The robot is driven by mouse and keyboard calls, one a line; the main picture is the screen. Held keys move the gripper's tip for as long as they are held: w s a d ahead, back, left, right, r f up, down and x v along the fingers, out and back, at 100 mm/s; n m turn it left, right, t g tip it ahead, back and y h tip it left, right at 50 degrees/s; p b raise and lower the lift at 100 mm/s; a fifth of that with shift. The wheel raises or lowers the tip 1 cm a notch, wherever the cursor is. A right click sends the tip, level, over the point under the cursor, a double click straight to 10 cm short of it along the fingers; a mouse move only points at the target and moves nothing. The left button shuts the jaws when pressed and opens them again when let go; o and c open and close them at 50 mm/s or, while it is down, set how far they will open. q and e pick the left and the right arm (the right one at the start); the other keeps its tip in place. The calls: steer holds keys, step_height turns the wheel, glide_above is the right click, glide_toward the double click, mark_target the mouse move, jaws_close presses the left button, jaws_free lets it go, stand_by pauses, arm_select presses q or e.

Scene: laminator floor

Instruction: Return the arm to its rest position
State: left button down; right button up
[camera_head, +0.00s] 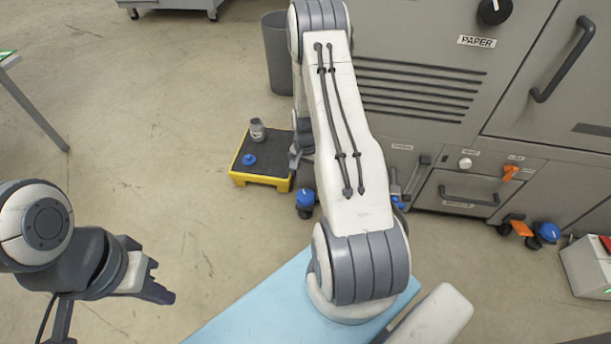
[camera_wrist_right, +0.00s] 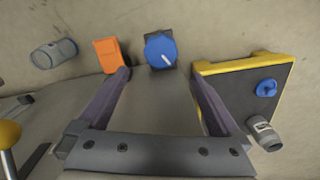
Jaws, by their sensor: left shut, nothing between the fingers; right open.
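My right arm (camera_head: 350,150) reaches from the bottom middle of the head view away toward the grey machine. Its gripper is mostly hidden behind the arm there. In the right wrist view the right gripper (camera_wrist_right: 160,88) has its two fingers spread wide with nothing held between them. My left gripper (camera_head: 155,290) is at the lower left of the head view, above bare floor. It is shut and empty.
The grey machine (camera_head: 420,90) fills the right side. A yellow-edged platform (camera_head: 262,180) carries a grey jar (camera_head: 257,130) and a blue part (camera_head: 249,160). A grey bin (camera_head: 280,55) stands behind. A pale blue surface (camera_head: 250,310) lies below. Floor at left is open.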

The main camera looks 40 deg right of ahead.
stand_by(0.4)
steer(key=a+r+n+p, duration=0.5)
steer(key=a+r+n, duration=0.5)
steer(key=a+r, duration=1.45)
steer(key=s+a+r+n+p, duration=0.2)
steer(key=s+a+r+n, duration=0.1)
steer(key=s+r, duration=0.3)
steer(key=s+a+r+n+y+p, duration=0.1)
steer(key=s+a+r+n, duration=0.3)
steer(key=s, duration=0.4)
steer(key=s+a+r+n+p, duration=0.2)
steer(key=s+a+r+n, duration=0.1)
steer(key=s+r, duration=0.3)
step_height(320, 180, up, 37)
steer(key=s+p, duration=0.1)
steer(key=p, duration=3.6)
steer(key=shift+s+r+p, duration=0.15)
steer(key=shift+s+p, duration=0.1)
steer(key=shift+p, duration=0.15)
